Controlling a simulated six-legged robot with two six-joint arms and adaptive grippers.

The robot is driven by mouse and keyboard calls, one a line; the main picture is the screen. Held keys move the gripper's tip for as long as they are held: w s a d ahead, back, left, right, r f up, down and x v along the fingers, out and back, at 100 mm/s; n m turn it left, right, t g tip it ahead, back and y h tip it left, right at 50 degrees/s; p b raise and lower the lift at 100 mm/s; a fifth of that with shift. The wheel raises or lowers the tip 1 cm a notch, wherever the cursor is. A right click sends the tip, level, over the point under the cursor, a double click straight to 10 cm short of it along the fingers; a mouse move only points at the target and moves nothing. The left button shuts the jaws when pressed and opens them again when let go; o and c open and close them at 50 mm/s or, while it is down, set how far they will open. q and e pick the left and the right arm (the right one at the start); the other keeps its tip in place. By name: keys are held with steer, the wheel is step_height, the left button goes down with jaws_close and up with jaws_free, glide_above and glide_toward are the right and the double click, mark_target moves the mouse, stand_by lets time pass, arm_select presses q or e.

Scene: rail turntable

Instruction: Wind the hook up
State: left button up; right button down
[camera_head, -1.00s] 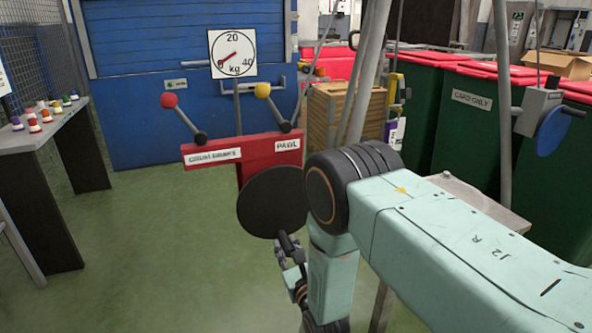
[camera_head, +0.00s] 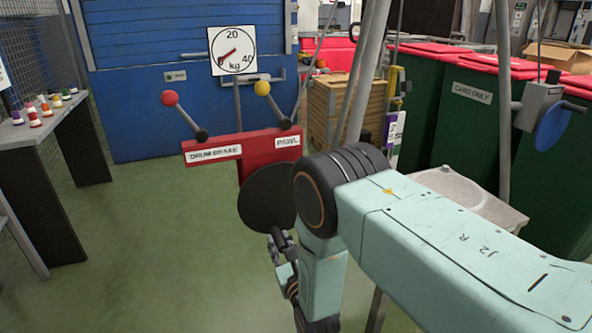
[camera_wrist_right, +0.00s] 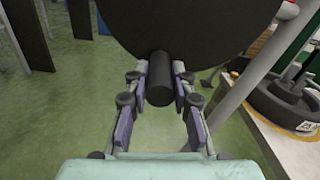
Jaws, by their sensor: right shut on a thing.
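A black disc (camera_head: 266,197) with a short black handle (camera_head: 279,238) hangs below the red panel (camera_head: 240,153). My right gripper (camera_head: 281,246) is at that handle. In the right wrist view, the right gripper (camera_wrist_right: 160,82) is shut on the handle (camera_wrist_right: 160,90), its fingers on both sides, with the disc (camera_wrist_right: 195,25) just beyond. The panel carries a red-knobbed lever (camera_head: 183,115) labelled DRUM BRAKE and a yellow-knobbed lever (camera_head: 274,103) labelled PAWL. A kg dial (camera_head: 234,51) stands behind. I cannot make out the hook. My left gripper is not in view.
A dark table (camera_head: 62,140) with several coloured pieces stands at the left. Slanted grey poles (camera_head: 364,75) rise behind my right arm. Green bins (camera_head: 470,125) and a blue disc (camera_head: 553,127) are at the right. In the wrist view, black weights (camera_wrist_right: 283,100) lie close at the right.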

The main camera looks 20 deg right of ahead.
steer(key=shift+w+a+r+p, duration=0.1)
steer(key=shift+a+r+p, duration=0.2)
steer(key=shift+a, duration=0.35)
steer(key=shift+a+r+p, duration=0.1)
steer(key=shift+a+r, duration=0.25)
steer(key=shift+a, duration=0.3)
steer(key=shift+a, duration=0.1)
steer(key=shift+a+r+p, duration=0.8)
steer(key=shift+a+p, duration=0.1)
steer(key=shift+a, duration=0.1)
steer(key=c, duration=1)
jaws_free()
steer(key=shift+f, duration=0.1)
steer(key=shift+c, duration=0.2)
steer(key=shift+o, duration=0.6)
steer(key=shift+d, duration=0.2)
steer(key=shift+f, duration=0.1)
